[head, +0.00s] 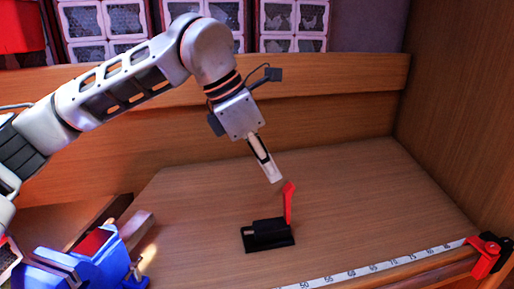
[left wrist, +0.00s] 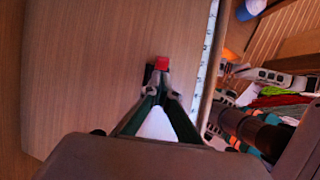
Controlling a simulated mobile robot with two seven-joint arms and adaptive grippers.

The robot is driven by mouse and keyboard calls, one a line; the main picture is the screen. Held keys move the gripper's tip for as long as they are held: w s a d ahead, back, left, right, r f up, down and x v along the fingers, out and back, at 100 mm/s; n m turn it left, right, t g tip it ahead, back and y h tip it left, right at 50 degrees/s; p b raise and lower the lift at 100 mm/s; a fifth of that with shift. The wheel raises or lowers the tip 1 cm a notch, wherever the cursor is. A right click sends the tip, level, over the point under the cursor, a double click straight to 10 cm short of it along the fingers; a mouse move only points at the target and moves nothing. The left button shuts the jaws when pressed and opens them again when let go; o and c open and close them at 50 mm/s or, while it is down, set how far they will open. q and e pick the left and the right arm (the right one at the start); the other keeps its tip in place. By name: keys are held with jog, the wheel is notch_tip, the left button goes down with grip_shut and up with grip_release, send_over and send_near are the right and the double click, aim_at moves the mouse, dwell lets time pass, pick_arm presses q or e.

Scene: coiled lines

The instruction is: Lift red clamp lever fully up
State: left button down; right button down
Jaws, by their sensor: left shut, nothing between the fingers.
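The red clamp lever (head: 288,203) stands nearly upright from its black clamp base (head: 268,236) on the wooden table. My left gripper (head: 275,179) is shut and empty, with its tips just above and left of the lever's top in the head view. In the left wrist view, the red lever top (left wrist: 161,63) shows just beyond the fingertips of my left gripper (left wrist: 160,84). Part of the black base (left wrist: 149,75) shows beside it; the rest is hidden behind the fingers. I cannot tell whether the tips touch the lever. My right gripper is not in view.
A white measuring strip (head: 375,267) runs along the table's front edge, with a red and black clamp (head: 487,255) at its right end. A blue and red object (head: 85,262) stands at the lower left. The table (head: 350,190) around the lever is clear.

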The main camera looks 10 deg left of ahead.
aim_at(289, 204)
pick_arm(q)
jog(key=shift+w+d+f, duration=0.2)
jog(key=shift+d+f, duration=0.25)
jog(key=shift+d, duration=0.1)
jog(key=shift+w+d+f, duration=0.15)
jog(key=shift+d+f, duration=0.25)
jog(key=shift+d, duration=0.1)
jog(key=d, duration=0.1)
jog(key=w+d, duration=0.1)
jog(key=d, duration=0.1)
jog(key=shift+d, duration=0.25)
jog(key=shift+a, duration=0.15)
